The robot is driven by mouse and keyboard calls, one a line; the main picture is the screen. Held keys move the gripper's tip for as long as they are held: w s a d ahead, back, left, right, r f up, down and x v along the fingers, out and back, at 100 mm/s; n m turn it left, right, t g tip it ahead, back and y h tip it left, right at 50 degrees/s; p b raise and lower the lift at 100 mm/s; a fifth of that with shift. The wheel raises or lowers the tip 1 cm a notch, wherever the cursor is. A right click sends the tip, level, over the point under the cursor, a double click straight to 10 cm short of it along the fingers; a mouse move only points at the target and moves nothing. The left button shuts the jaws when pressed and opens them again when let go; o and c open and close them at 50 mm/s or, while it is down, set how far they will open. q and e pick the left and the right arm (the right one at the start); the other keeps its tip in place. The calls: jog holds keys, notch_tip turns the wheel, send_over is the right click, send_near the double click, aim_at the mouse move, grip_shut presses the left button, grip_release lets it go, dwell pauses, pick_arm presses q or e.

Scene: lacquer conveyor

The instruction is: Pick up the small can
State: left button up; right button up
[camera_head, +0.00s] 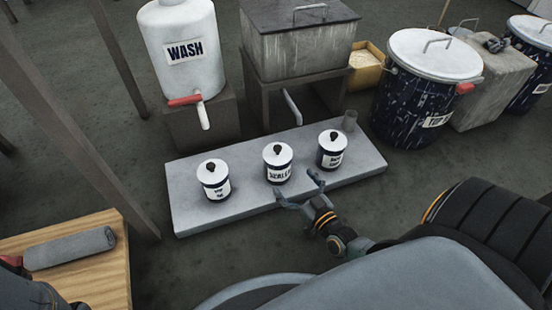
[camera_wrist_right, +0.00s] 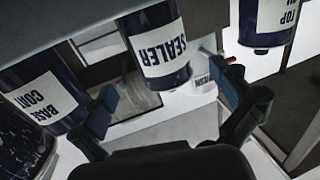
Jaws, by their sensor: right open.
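Three small dark cans with white labels and white lids stand upright in a row on a pale slab (camera_head: 350,172). The left can (camera_head: 214,180) has a label too small to read in the head view. The middle can (camera_head: 278,164) reads SEALER, and the right can (camera_head: 331,149) reads BASE COAT. In the wrist view the SEALER can (camera_wrist_right: 160,50) is ahead between the fingers, the BASE COAT can (camera_wrist_right: 42,95) at left, and a TOP can (camera_wrist_right: 265,20) at right. My right gripper (camera_head: 296,187) is open and empty, just in front of the SEALER can.
Behind are a white WASH tank (camera_head: 181,75) with a red-handled tap, a metal tank (camera_head: 302,50) and a large lidded drum (camera_head: 412,105). A wooden board (camera_head: 95,285) with a grey roll (camera_head: 70,248) is at lower left.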

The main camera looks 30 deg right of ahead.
aim_at(285, 172)
jog(key=w+b, duration=0.1)
jog(key=w, duration=0.2)
jog(key=shift+w, duration=0.15)
jog(key=w+b, duration=0.4)
jog(key=shift+w, duration=0.2)
jog(key=shift+w+r, duration=0.1)
jog(key=shift+w, duration=0.4)
jog(key=shift+r, duration=0.15)
jog(key=c, duration=1.6)
